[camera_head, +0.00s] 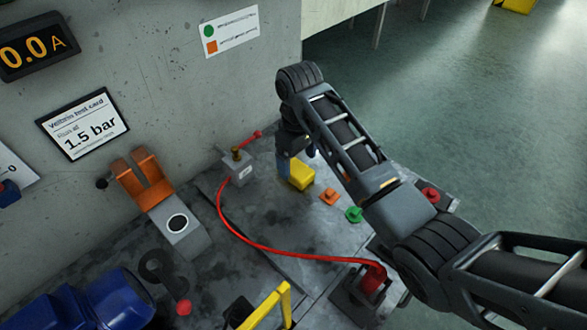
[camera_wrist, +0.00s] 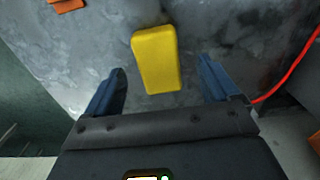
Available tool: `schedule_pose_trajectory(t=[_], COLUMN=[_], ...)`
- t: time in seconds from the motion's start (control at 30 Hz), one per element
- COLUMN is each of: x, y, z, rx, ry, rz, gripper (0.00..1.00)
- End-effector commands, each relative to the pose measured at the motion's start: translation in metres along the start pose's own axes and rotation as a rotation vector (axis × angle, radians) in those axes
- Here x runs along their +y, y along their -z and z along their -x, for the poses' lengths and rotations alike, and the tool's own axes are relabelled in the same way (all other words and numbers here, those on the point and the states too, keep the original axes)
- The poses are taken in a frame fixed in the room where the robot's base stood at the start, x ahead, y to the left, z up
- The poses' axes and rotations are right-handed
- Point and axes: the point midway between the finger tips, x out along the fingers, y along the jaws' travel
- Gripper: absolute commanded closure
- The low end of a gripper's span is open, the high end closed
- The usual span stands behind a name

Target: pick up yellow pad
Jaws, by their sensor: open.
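The yellow pad (camera_head: 302,176) lies on the grey bench top near the wall, just right of my gripper (camera_head: 289,166) in the head view. In the wrist view the yellow pad (camera_wrist: 157,60) lies ahead of my gripper (camera_wrist: 161,80), between the lines of its two blue fingers. The near end of the pad reaches about level with the fingertips in the picture. The fingers are apart, with nothing held between them. I cannot tell the height of the fingertips above the bench.
An orange piece (camera_head: 330,197) and a green piece (camera_head: 354,214) lie right of the pad. A small grey block with a brass fitting (camera_head: 237,165) stands left of it. A red hose (camera_head: 262,246) curves across the bench. The wall (camera_head: 180,90) rises behind.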

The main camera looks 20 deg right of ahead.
Motion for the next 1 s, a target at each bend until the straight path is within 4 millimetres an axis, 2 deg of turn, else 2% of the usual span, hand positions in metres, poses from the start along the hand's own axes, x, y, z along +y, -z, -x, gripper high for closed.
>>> schedule_pose_trajectory(t=[0.3,0.6,1.0], x=[0.003,0.003,0.003], y=[0.001,0.001,0.001], z=[-0.041,-0.046,-0.046], rx=[-0.001,0.0,0.0], ry=[0.0,-0.001,-0.001], rz=[0.001,0.001,0.001], gripper=[0.12,0.12,0.49])
